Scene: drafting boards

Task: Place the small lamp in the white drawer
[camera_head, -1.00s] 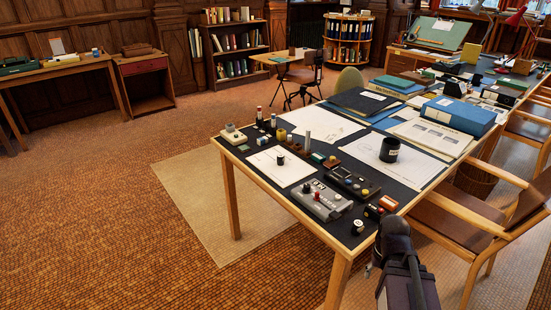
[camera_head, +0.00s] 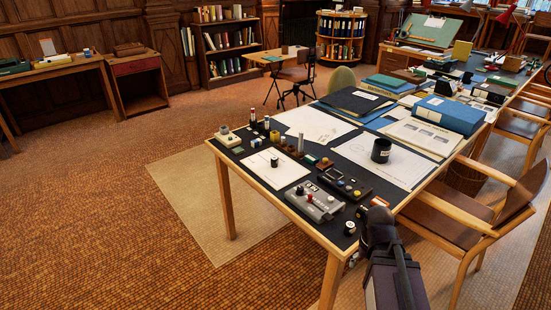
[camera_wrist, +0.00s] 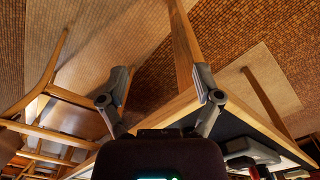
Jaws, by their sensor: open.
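I cannot pick out the small lamp for certain among the small items on the near drafting table (camera_head: 231,170). No white drawer can be made out in either view. My gripper (camera_wrist: 161,84) is open in the wrist view, its two fingers wide apart with nothing between them. It is over the table's edge, with a chair and the floor below. In the head view my arm is at the lower right, beside the near table corner, and the fingers cannot be made out there.
A grey control box (camera_head: 315,201), a black device (camera_head: 344,184) and a black cup (camera_head: 381,150) stand on the table. A blue box (camera_head: 447,115) lies further back. A wooden armchair (camera_head: 470,210) stands close at the right. A red-fronted cabinet (camera_head: 137,66) stands far left. The left floor is clear.

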